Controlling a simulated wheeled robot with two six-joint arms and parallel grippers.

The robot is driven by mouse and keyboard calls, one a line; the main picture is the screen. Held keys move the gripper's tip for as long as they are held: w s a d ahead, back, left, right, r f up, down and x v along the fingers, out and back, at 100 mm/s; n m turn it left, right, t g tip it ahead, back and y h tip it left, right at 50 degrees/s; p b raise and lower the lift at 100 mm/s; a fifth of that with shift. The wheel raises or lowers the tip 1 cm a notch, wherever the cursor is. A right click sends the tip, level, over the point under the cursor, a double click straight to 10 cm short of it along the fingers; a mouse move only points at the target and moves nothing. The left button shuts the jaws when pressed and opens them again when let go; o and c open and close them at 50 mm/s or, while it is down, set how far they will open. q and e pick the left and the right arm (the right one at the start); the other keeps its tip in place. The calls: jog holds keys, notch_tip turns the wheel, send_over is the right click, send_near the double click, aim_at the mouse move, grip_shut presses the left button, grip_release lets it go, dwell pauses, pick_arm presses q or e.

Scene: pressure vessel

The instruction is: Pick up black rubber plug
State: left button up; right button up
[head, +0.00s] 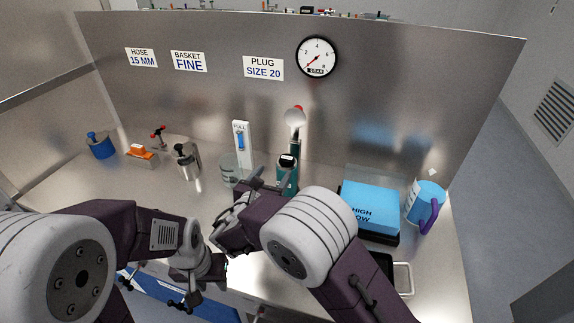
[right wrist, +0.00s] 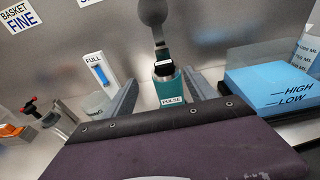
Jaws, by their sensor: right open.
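I cannot make out a black rubber plug for certain in either view. My right gripper (head: 262,182) is open in the middle of the bench, in front of a teal device marked PULSE (head: 287,180). In the right wrist view, its fingers (right wrist: 160,95) show to either side of the teal device (right wrist: 170,89), with nothing seen clasped. This device has a black and white top, and a grey rounded part rises behind it. My left gripper (head: 185,295) is low at the front edge; its fingers are too unclear to judge.
A steel pot (head: 186,162), orange block (head: 139,152) and blue canister (head: 101,146) stand at left. A white FULL stand (head: 242,145) and clear beaker (head: 229,170) are near the middle. A blue tank (head: 370,205) and blue jug (head: 427,200) stand right. A steel panel (head: 220,100) closes the back.

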aim_at(286, 160)
jog(key=x, duration=0.3)
jog(key=p+x, duration=0.1)
jog(key=x, duration=0.2)
jog(key=p+x, duration=0.1)
jog(key=x, duration=0.2)
jog(key=shift+s+d, duration=0.2)
jog(key=shift+d, duration=0.15)
jog(key=shift+w+f, duration=0.2)
jog(key=shift+w, duration=0.05)
jog(key=shift+s+r, duration=0.1)
jog(key=c, duration=0.5)
grip_shut()
